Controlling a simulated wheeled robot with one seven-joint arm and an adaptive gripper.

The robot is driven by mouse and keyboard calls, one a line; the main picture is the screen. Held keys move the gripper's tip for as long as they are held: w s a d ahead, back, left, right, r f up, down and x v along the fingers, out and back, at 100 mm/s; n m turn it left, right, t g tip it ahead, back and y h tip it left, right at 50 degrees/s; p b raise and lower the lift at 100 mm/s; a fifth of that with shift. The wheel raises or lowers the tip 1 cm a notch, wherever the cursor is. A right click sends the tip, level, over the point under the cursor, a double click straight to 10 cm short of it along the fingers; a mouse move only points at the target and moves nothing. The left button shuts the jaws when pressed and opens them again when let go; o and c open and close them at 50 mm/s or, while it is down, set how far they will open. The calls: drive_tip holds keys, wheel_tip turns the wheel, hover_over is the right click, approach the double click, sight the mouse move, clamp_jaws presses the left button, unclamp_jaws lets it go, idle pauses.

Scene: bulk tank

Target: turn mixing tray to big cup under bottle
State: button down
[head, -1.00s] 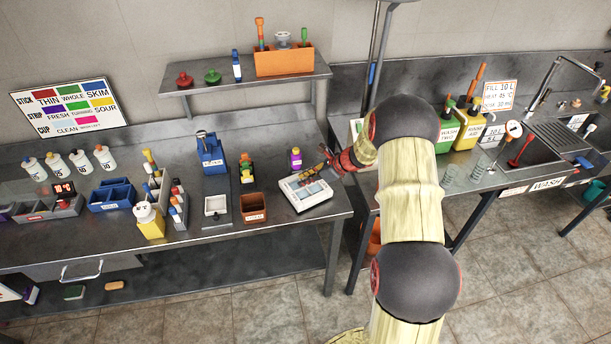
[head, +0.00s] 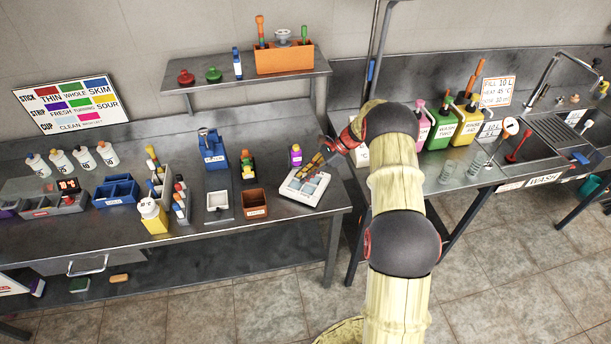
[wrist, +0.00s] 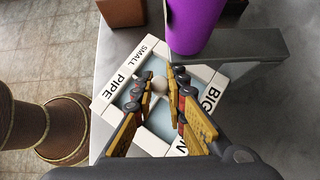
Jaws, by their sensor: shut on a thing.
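The white mixing tray (wrist: 133,64) lies on the steel bench, with pale blue cups and the words SMALL, PIPE and BIG readable on its rim. A fourth label is mostly hidden by my finger. It also shows in the head view (head: 288,191). My gripper (wrist: 160,84) is shut on the pale round knob (wrist: 132,87) at the tray's middle. The purple bottle (wrist: 190,20) hangs over the tray edge near the corner between SMALL and BIG, and shows behind the tray in the head view (head: 296,157). Which cup lies exactly beneath it, I cannot tell.
A grey stand (wrist: 250,46) reaches beside the bottle. A brown box (head: 254,204) stands left of the tray, with a white dish (head: 217,202) further left. The bench's right edge is close to the tray. Glasses and canisters stand on the wash bench at right.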

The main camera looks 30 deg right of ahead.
idle(0.3)
drive_tip(key=c, duration=1.9)
unclamp_jaws()
drive_tip(key=shift+o, duration=0.7)
drive_tip(key=v, duration=1.2)
